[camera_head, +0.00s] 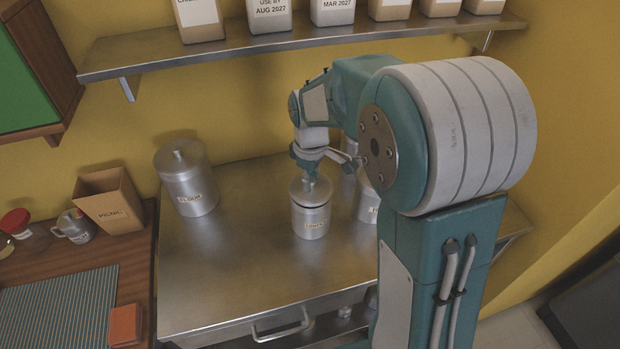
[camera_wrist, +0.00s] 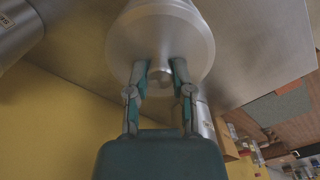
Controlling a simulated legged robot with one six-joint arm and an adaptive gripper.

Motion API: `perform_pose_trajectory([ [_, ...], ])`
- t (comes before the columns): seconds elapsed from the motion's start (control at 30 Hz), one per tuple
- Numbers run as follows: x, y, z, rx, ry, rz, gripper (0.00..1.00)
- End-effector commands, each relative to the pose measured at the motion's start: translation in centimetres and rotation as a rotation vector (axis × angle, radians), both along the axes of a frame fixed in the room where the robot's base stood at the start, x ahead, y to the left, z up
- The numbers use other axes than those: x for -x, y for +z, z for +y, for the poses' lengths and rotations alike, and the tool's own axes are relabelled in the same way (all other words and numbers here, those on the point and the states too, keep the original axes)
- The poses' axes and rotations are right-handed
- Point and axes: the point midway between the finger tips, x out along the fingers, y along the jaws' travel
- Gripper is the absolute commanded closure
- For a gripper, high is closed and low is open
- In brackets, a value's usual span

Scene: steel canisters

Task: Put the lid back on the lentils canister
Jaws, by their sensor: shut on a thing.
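The lentils canister (camera_head: 312,223) is a steel cylinder with a small label, upright on the steel table. Its round steel lid (camera_head: 304,195) is at the canister's mouth, with a dark band between lid and body; I cannot tell whether it rests on the rim or hangs just above. My gripper (camera_head: 310,179) is directly above, shut on the lid's knob. In the wrist view, the two fingers (camera_wrist: 160,72) grip either side of the knob, and the lid (camera_wrist: 160,35) fills the top middle, hiding most of the canister behind it.
A larger lidded canister (camera_head: 189,185) stands left on the steel table (camera_head: 240,270). Another canister (camera_head: 366,206) stands close on the right, partly hidden by my arm. A shelf (camera_head: 290,40) with several containers runs above. A cardboard box (camera_head: 108,203) sits on the wooden counter. The front-left tabletop is clear.

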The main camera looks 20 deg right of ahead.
Motion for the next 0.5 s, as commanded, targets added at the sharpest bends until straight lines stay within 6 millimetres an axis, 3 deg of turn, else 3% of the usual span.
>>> perform_pose_trajectory([
  [0.47, -0.01, -0.03, 0.01, 0.0, 0.0, 0.0, 1.0],
  [0.5, -0.01, -0.03, 0.0, 0.0, 0.0, 0.0, 0.52],
])
